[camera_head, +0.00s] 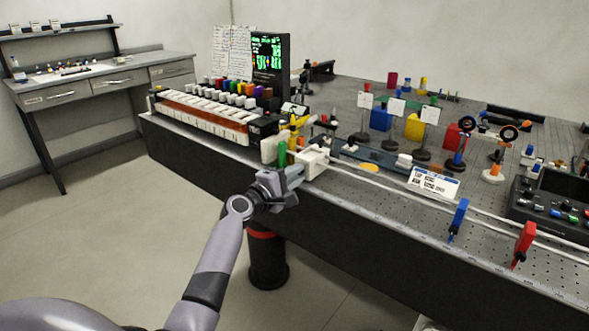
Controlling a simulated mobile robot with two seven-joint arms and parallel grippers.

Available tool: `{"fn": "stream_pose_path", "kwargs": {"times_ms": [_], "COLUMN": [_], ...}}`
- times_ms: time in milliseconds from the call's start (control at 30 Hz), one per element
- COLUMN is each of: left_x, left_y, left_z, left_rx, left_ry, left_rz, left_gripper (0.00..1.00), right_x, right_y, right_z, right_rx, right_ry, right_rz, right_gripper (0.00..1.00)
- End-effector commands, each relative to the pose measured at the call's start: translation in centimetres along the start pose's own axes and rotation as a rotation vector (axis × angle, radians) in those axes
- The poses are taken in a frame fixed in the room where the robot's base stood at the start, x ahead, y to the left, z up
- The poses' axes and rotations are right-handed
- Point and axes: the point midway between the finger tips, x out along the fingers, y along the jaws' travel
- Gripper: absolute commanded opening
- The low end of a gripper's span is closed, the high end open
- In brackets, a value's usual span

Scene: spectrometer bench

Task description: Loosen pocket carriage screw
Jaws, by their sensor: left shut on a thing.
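My left gripper (293,176) is at the front edge of the bench, its fingers pointing right and away. It is shut on a small part at the near side of a white block (314,162), which looks like the pocket carriage. The part sits between the fingers and is mostly hidden, so I cannot make out the screw's shape or how far it is turned. A green upright piece (282,154) and a yellow piece (299,122) stand just behind the fingers. My right gripper is not in view.
A long rack with white keys (203,113) and coloured knobs lies left of the gripper. White rails (400,190) run right from the block. The floor at left is clear.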

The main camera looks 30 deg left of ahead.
Motion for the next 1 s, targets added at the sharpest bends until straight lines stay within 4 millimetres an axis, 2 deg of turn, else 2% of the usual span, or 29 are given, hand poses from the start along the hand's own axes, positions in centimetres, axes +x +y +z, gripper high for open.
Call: {"fn": "stream_pose_path", "kwargs": {"times_ms": [200,500,1000], "left_x": [0.0,0.0,0.0], "left_y": [0.2,0.1,-0.1], "left_z": [0.1,0.0,0.0], "left_rx": [-0.187,-0.367,-0.451], "left_ry": [0.000,0.001,0.001], "left_rz": [-0.002,-0.002,-0.001], "left_gripper": [0.00,0.00,0.00], "right_x": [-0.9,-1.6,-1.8], "right_y": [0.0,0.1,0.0], "right_z": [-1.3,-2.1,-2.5], "right_rx": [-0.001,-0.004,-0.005], "right_ry": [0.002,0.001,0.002], "right_rz": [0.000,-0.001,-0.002], "right_gripper": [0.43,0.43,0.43]}}
